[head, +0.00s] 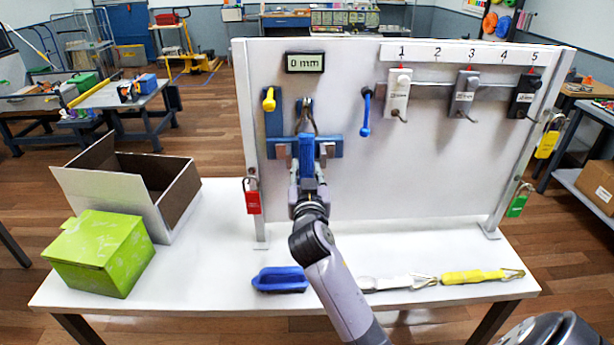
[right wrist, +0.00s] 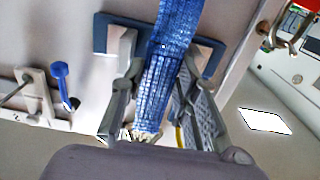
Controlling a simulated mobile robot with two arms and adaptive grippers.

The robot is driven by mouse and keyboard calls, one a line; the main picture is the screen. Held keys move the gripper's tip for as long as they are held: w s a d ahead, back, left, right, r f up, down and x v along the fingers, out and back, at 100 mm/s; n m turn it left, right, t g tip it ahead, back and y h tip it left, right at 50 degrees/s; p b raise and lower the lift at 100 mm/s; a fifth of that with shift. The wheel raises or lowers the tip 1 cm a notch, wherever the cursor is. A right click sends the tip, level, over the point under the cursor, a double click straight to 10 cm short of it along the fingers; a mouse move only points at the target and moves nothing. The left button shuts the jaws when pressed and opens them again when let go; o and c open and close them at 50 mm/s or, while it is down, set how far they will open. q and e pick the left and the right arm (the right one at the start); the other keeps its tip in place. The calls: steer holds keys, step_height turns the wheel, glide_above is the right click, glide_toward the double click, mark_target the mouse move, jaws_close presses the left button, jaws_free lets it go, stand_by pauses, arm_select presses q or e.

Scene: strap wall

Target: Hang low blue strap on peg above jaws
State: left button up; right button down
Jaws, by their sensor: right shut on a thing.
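The blue strap (head: 307,158) is upright in front of the wall, between the jaws (head: 283,151), a pair of tan-faced blocks on a blue bracket. My right gripper (head: 308,185) is shut on the strap's lower part, just below the jaws. In the right wrist view the strap (right wrist: 163,75) runs up between my gripper's fingers (right wrist: 150,110) and past the jaw pads (right wrist: 122,42). My left gripper is not in view.
A display (head: 304,62) reads 0 mm. A blue object (head: 280,280), a white strap (head: 398,283) and a yellow strap (head: 475,276) lie on the table (head: 215,275). A green box (head: 98,250) stands left.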

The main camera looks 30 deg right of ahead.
steer(key=shift+x, duration=1.55)
steer(key=shift+w+d+f+b, duration=0.35)
steer(key=shift+w+f+b, duration=0.3)
steer(key=shift+b, duration=0.35)
steer(key=shift+s, duration=0.1)
steer(key=c, duration=1.2)
jaws_free()
steer(key=shift+f, duration=0.1)
steer(key=shift+o, duration=0.2)
